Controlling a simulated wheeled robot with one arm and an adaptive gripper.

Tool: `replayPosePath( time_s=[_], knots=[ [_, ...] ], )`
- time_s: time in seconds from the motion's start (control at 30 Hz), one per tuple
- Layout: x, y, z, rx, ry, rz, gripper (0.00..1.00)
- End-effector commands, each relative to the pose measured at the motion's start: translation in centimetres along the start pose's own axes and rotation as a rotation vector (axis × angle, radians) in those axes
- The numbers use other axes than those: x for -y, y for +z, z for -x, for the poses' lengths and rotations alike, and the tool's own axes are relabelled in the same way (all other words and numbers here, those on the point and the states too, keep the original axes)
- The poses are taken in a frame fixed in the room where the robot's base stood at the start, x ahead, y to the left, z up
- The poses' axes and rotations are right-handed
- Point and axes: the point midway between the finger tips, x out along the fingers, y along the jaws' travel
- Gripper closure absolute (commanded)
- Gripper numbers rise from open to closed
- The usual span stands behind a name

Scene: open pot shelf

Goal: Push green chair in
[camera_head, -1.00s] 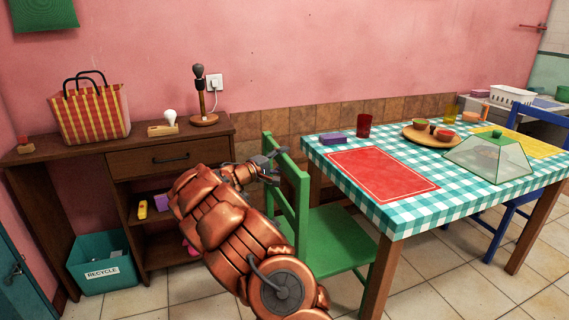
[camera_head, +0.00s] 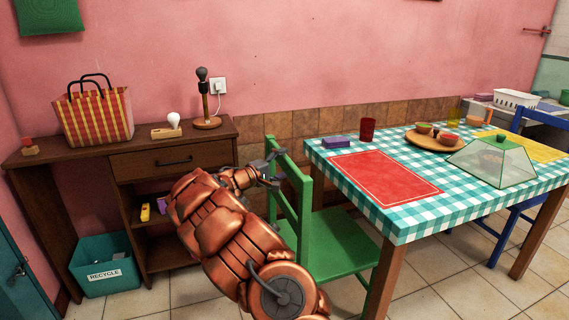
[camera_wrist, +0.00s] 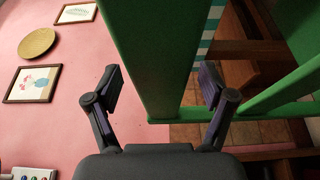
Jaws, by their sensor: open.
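The green chair (camera_head: 338,238) stands at the left side of the table (camera_head: 405,232), its backrest facing my arm and its seat partly under the table edge. My gripper (camera_head: 272,168) is at the top left part of the backrest. In the wrist view my gripper (camera_wrist: 160,92) is open, and a green post of the chair (camera_wrist: 152,50) lies between and beyond its fingers. I cannot tell whether the fingers touch the chair. My arm hides part of the chair's lower left side.
A brown desk (camera_head: 70,150) with a striped bag (camera_head: 93,116) and a lamp (camera_head: 207,122) stands at the left. A teal recycle bin (camera_head: 104,262) is below it. A blue chair (camera_head: 528,205) is at the table's far right. Tiled floor is free in front.

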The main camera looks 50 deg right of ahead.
Motion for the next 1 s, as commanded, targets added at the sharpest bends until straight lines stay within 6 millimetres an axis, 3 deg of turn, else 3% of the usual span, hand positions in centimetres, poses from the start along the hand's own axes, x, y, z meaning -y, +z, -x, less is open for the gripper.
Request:
replayPosePath(
  time_s=[0.5,0.7,1.0],
  knots=[
    [-0.2,-0.2,9.2,-0.002,0.002,-0.002,0.18],
    [-0.1,-0.2,10.6,-0.001,0.001,-0.002,0.18],
    [-0.1,-0.1,10.8,0.0,0.0,-0.001,0.18]
  ],
)
